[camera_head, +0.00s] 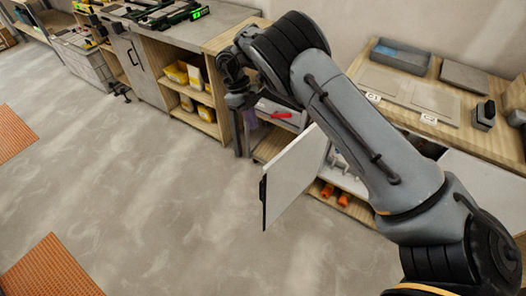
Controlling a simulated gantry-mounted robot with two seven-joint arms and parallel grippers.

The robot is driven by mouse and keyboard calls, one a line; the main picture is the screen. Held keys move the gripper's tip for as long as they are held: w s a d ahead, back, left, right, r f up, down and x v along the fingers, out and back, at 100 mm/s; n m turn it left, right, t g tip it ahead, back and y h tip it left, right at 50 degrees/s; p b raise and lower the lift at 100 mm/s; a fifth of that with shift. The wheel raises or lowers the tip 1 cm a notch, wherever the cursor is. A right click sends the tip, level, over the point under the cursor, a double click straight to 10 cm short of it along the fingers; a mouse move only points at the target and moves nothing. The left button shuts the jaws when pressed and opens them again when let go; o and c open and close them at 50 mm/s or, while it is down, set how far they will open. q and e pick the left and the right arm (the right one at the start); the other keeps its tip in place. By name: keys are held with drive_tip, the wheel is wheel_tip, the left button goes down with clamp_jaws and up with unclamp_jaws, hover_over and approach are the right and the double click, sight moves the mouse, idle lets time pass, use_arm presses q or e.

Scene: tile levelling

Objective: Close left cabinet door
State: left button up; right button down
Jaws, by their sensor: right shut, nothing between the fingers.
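The open cabinet door (295,178) is a pale panel with a dark handle (263,190) along its outer edge. It swings out from the worktop cabinet into the room. My right arm reaches across from the lower right, over the cabinet. My right gripper (239,145) is shut and empty, pointing down, to the left of the door and apart from its handle. The arm hides part of the cabinet front and the door's upper hinge side. My left gripper is not in view.
The open cabinet holds orange items (327,191) low down. The grey floor (170,190) before the door is clear.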

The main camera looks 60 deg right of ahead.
drive_tip(key=s+a+f+b, duration=0.1)
drive_tip(key=s+f+b, duration=0.2)
drive_tip(key=s+f, duration=0.4)
drive_tip(key=shift+s+f, duration=0.15)
drive_tip(key=shift+f, duration=0.4)
drive_tip(key=shift+a, duration=0.1)
drive_tip(key=shift+s, duration=0.1)
